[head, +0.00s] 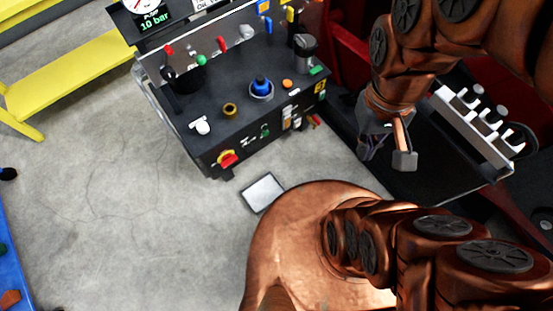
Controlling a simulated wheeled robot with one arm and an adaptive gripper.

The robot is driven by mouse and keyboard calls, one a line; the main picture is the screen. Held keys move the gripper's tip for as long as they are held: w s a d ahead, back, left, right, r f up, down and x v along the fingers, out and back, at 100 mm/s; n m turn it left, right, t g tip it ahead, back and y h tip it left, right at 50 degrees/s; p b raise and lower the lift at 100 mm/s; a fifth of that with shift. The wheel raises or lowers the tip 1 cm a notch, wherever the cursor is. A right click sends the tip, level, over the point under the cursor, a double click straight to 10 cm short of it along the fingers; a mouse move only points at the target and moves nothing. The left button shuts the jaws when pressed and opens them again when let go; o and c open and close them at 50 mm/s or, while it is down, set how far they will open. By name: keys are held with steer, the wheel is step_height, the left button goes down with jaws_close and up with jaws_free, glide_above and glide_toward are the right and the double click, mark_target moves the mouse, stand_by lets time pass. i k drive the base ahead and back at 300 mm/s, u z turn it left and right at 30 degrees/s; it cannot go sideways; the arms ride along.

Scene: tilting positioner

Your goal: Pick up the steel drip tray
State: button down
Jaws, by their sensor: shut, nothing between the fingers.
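A flat, light grey rectangular tray with a dark rim, which looks like the steel drip tray (263,193), lies on the concrete floor just in front of the black console. My gripper (374,148) hangs at the right, beyond my base, above a dark surface. It is shut with nothing in it, well to the right of the tray and apart from it. Its fingertips are small and dark here.
The black control console (215,135) with knobs and levers stands just behind the tray. A dark shelf with a row of white-capped fittings (478,120) is at right. A yellow bench (75,70) and a blue surface (12,255) are at left. Floor left of the tray is clear.

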mark_target(262, 192)
steer(key=z, duration=0.3)
steer(key=k, duration=0.7)
steer(key=z, duration=0.75)
steer(key=k, duration=1.05)
steer(key=u, duration=2.15)
steer(key=i, duration=0.5)
